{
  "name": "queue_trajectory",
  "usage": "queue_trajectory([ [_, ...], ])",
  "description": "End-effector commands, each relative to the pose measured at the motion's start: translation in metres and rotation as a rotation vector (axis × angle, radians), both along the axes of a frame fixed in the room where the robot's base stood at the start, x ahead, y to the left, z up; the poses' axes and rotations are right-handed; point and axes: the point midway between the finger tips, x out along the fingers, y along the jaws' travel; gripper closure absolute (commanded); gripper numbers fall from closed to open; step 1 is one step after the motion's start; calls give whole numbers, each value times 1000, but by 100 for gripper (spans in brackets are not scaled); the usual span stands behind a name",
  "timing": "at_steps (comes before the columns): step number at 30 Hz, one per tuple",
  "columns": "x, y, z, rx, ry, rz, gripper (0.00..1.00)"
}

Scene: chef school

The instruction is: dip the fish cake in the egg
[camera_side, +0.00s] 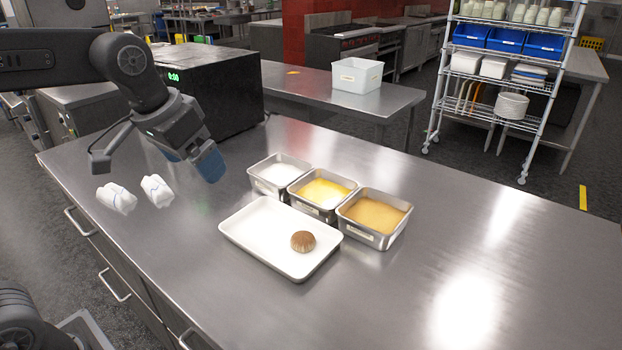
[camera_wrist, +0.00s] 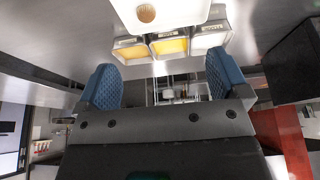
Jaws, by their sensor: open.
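The fish cake (camera_side: 303,241) is a round brown patty lying on the right part of a white tray (camera_side: 250,245). It also shows in the wrist view (camera_wrist: 146,13), at the top. The egg is the yellow liquid (camera_side: 323,192) in the middle of three metal pans, behind the tray; the wrist view shows it too (camera_wrist: 170,47). My gripper (camera_side: 208,163) has blue fingers and hangs above the counter, left of the pans and behind the tray. In the wrist view its fingers (camera_wrist: 162,88) are wide apart with nothing between them.
A pan of white powder (camera_side: 281,174) stands left of the egg and a pan of tan crumbs (camera_side: 374,214) stands right, close together. Two white cloth rolls (camera_side: 157,190) lie at the counter's left. A black oven (camera_side: 212,88) stands behind my gripper. The counter's right side is clear.

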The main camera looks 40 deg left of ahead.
Motion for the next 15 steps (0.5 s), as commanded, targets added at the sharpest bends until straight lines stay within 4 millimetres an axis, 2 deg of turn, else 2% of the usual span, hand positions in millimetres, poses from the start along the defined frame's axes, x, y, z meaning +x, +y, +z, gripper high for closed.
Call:
queue_trajectory([
  [1, 24, 0, 3, 0, 26, 0, 7],
  [5, 78, 0, 5, 0, 77, 0, 7],
  [8, 119, 0, -1, 0, 117, 0, 7],
  [11, 159, 0, -14, 0, 156, -1, 7],
  [15, 210, -1, -43, 0, 211, -1, 7],
])
